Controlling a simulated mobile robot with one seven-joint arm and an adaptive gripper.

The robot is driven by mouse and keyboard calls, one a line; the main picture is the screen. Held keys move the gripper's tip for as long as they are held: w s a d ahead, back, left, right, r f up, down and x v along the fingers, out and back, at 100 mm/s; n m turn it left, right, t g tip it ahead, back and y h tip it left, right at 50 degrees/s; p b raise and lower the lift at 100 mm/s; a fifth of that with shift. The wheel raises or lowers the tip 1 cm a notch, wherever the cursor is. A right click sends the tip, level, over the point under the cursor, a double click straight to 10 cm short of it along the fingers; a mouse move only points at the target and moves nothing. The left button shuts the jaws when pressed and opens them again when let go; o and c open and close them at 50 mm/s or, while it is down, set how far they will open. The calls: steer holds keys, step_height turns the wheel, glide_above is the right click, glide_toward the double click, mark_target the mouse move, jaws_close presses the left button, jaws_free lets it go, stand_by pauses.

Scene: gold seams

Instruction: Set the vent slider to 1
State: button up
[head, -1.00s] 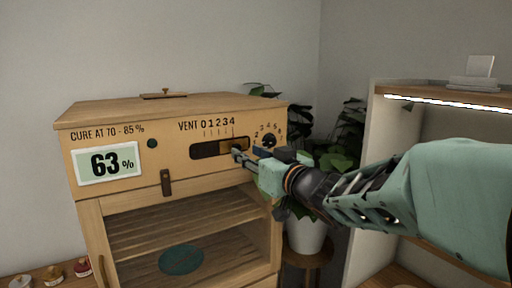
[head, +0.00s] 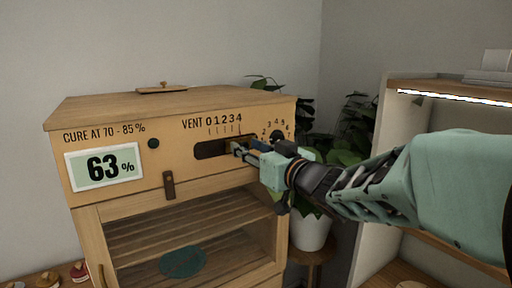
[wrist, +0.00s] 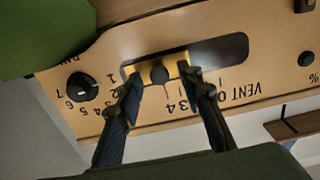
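The vent slider is a brass plate with a dark round knob (wrist: 159,75) in a dark slot (wrist: 225,48) on the wooden cabinet's front panel. In the wrist view the panel appears upside down. The knob sits at the slot's high-number end, near the 4. My gripper (wrist: 160,73) is open, with one finger on each side of the knob and a visible gap to each. In the head view my gripper (head: 240,150) is at the right part of the slot (head: 211,149), below the 4, and hides the knob.
A numbered dial (wrist: 82,87) is close beside the slot. A display (head: 104,167) reads 63%, under the text "cure at 70 - 85%". A potted plant (head: 312,232) and a lit shelf (head: 450,95) stand to the right. The slot's low-number side is clear.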

jaws_close()
stand_by(0.3)
